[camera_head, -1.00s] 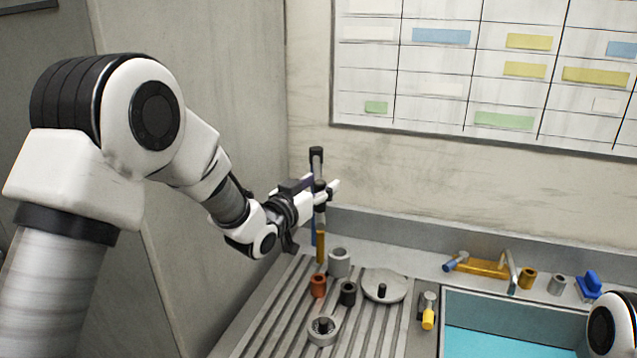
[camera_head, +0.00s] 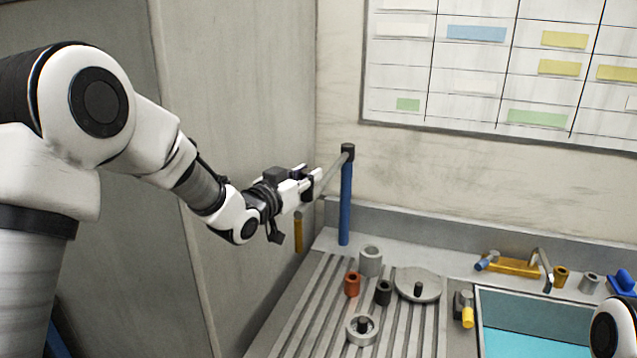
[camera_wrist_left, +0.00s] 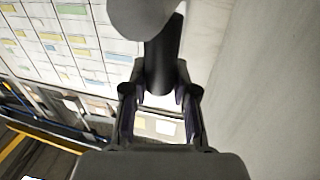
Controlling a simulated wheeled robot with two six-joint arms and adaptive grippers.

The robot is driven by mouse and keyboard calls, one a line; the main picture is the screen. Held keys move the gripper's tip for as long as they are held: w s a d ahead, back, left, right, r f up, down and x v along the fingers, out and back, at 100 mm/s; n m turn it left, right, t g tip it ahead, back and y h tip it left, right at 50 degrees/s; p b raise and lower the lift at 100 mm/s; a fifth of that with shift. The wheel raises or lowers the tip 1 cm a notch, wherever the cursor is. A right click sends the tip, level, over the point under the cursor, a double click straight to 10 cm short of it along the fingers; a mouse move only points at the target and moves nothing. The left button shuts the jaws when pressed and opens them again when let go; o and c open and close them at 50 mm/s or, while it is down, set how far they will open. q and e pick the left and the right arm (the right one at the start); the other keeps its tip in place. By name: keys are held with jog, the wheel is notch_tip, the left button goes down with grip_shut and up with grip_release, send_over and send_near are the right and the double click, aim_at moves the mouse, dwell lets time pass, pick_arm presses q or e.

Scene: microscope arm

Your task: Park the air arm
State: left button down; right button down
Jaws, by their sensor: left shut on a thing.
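The air arm has an upright blue post (camera_head: 345,205) with a black top joint at the back of the counter. Its grey bar (camera_head: 332,172) runs from that joint toward the left, and a yellow nozzle (camera_head: 298,234) hangs at its outer end. My left gripper (camera_head: 312,183) is shut on the air arm near that outer end, high above the counter by the side wall. In the left wrist view a dark part (camera_wrist_left: 162,65) of the held thing lies between the fingers. My right gripper is not in view.
A ribbed drainboard (camera_head: 290,335) holds an orange cup (camera_head: 352,284), a black cup (camera_head: 383,292), a grey cup (camera_head: 370,261), a ring (camera_head: 362,330) and a round lid (camera_head: 418,284). A blue basin (camera_head: 530,325) lies right. The side wall is close to my left gripper.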

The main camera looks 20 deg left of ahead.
pick_arm(q)
jog(key=shift+d+r, duration=0.2)
jog(key=shift+d, duration=0.3)
jog(key=shift+w+a+f, duration=0.1)
jog(key=shift+a, duration=0.6)
jog(key=c, duration=0.9)
grip_release()
jog(key=shift+d, duration=0.1)
jog(key=shift+w+a+f, duration=0.1)
jog(key=shift+a+f, duration=0.1)
jog(key=shift+a, duration=0.15)
jog(key=v, duration=1.1)
jog(key=shift+s, duration=0.45)
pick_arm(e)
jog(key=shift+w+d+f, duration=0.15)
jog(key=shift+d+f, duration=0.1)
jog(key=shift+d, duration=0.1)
pick_arm(q)
jog(key=shift+a, duration=0.1)
